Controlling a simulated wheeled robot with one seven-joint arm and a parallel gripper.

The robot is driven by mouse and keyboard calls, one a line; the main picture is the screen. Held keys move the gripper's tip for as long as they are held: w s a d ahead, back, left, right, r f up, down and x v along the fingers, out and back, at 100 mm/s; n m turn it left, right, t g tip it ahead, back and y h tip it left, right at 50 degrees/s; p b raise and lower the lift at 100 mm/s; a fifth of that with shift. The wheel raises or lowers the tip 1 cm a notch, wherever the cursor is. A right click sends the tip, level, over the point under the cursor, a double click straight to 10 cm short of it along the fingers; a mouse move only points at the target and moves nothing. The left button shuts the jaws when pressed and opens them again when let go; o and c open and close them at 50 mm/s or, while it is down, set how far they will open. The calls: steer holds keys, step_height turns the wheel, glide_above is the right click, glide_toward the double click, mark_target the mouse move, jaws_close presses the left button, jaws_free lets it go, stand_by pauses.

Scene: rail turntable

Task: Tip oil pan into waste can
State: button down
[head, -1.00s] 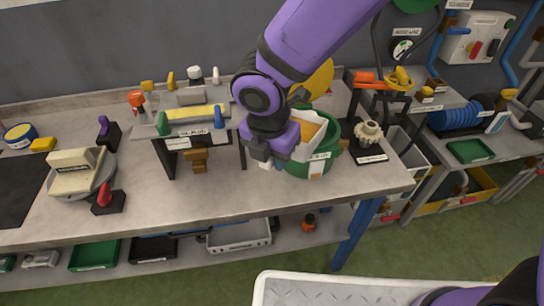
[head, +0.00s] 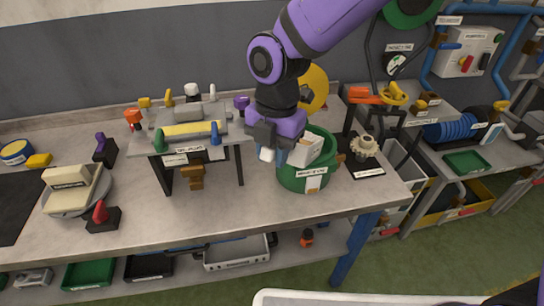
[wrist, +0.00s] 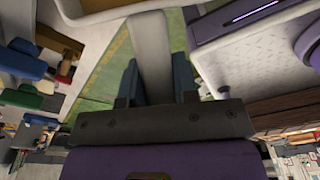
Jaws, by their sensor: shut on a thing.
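The waste can (head: 304,180) is an open green tub with a white label, on the bench right of centre. The oil pan (head: 308,149) is off-white and steeply tilted at the can's mouth, partly inside the rim outline. I cannot see into the pan or tell whether it touches the rim. My gripper (head: 276,156) is at the can's left rim, shut on the pan's handle. In the wrist view the pale handle (wrist: 154,55) runs between the two dark blue fingers, with part of the pan above.
A raised stand (head: 190,150) with a yellow-topped roller is left of the can. A gear on a dark base (head: 364,147) is close on its right. A yellow disc (head: 315,88) stands behind.

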steer(key=shift+w+d+r+g+y, duration=0.3)
steer(key=shift+w+r+g, duration=0.4)
steer(key=shift+r, duration=0.45)
steer(key=shift+w+d+r+g+y, duration=0.3)
steer(key=shift+w+r+g, duration=0.35)
steer(key=shift+r, duration=0.45)
steer(key=shift+w+d+r+g+y, duration=0.3)
steer(key=shift+w+r+g, duration=0.25)
steer(key=shift+w+r, duration=0.45)
steer(key=w+d+r+g+y, duration=0.1)
steer(key=w+d+r+g, duration=0.1)
steer(key=w+r+g, duration=0.2)
steer(key=shift+w+d+r+y, duration=0.35)
steer(key=shift+w+r, duration=0.15)
steer(key=shift+w, duration=0.6)
steer(key=shift+w+r, duration=0.1)
